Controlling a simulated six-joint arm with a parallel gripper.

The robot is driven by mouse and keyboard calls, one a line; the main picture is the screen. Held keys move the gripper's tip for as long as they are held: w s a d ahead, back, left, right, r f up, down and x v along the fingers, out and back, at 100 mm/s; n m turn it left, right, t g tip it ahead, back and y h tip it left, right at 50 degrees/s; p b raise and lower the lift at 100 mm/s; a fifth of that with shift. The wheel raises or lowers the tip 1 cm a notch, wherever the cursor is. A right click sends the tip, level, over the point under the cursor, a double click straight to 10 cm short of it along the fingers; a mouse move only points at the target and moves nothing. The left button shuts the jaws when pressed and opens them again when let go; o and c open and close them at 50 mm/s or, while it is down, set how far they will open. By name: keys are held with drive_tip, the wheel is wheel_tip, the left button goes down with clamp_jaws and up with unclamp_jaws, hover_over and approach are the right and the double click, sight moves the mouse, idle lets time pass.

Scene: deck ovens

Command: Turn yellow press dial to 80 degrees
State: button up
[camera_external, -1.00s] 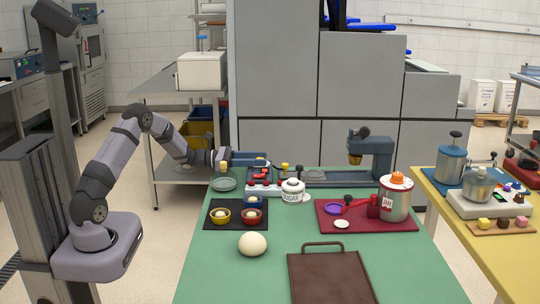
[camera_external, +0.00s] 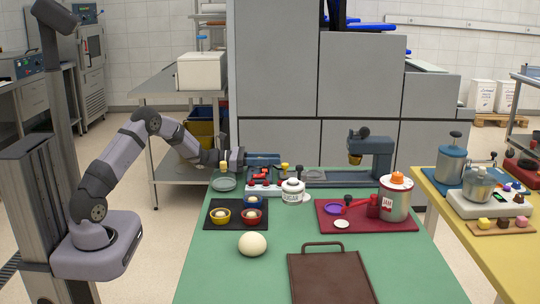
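Small yellow knob-like parts show at the back of the green table (camera_external: 300,230). One yellow knob (camera_external: 285,167) stands at the right end of a white panel (camera_external: 264,189) with red parts, and another yellow part (camera_external: 355,159) sits under the head of a blue-grey press (camera_external: 376,157). I cannot tell which is the press dial, nor read its angle. My gripper (camera_external: 278,161) reaches in from the left, low over the table's back edge, close to the knob at the panel. Its fingers are too small and overlapped to tell whether they are open or touching it.
A sugar jar (camera_external: 292,191) stands just right of the panel. A black tray (camera_external: 236,226) with small bowls lies in front, and a red tray (camera_external: 350,226) with a jam jar (camera_external: 396,199) to the right. A dough ball (camera_external: 252,244) and a brown board (camera_external: 330,279) lie nearer.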

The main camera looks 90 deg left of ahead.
drive_tip(key=shift+s+d+r+m+g+h, duration=0.15)
drive_tip(key=shift+d+m+h, duration=0.1)
drive_tip(key=shift+m+h, duration=0.8)
drive_tip(key=shift+w+d+f+m+g+h, duration=0.2)
drive_tip(key=shift+m+h, duration=0.35)
drive_tip(key=shift+h, duration=0.9)
drive_tip(key=o, duration=1)
drive_tip(key=shift+o, duration=0.2)
drive_tip(key=shift+s, duration=0.2)
drive_tip(key=shift+b+v, duration=0.4)
drive_tip(key=shift+v, duration=3.25)
